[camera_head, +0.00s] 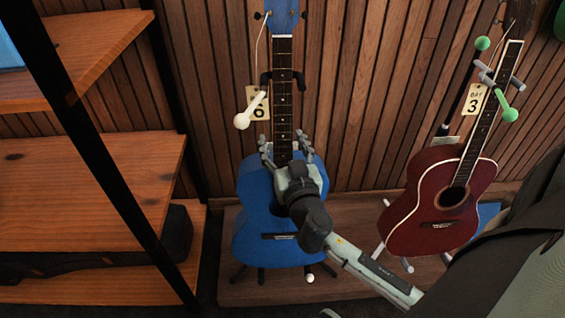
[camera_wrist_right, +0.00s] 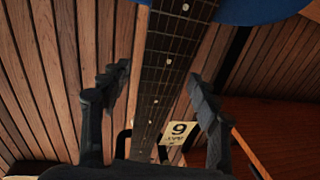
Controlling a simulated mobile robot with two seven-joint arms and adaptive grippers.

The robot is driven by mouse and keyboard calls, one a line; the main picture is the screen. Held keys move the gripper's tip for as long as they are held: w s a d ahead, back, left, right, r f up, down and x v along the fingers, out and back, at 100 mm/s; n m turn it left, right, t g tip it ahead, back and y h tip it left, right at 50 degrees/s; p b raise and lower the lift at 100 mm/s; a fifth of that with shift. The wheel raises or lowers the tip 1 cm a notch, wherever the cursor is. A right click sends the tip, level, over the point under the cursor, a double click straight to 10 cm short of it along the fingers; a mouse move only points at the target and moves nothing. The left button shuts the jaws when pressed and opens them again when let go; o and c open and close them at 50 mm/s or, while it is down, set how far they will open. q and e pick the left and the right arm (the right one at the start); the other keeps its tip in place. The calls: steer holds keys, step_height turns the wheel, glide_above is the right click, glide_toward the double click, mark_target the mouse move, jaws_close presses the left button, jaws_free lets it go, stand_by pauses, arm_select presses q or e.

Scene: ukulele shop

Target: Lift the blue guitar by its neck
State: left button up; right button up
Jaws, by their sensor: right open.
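The blue guitar (camera_head: 256,193) stands upright against the slatted wall, its dark neck (camera_head: 283,105) rising to a blue headstock (camera_head: 283,15). My right gripper (camera_head: 285,146) is open in front of the guitar, its fingers on either side of the neck near the top of the body. In the right wrist view the neck (camera_wrist_right: 169,62) runs between the open fingers of the right gripper (camera_wrist_right: 158,88), with visible room on both sides. The gripper and forearm hide part of the guitar's body. My left gripper is not seen.
A red guitar (camera_head: 432,201) stands to the right on the low wooden platform (camera_head: 345,215). A white-ended peg (camera_head: 242,120) and a "6" tag (camera_head: 257,103) are beside the blue guitar's neck. Wooden shelves (camera_head: 90,190) with a dark post fill the left.

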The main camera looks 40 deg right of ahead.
jaws_close()
steer(key=shift+r, duration=0.25)
steer(key=shift+r, duration=0.15)
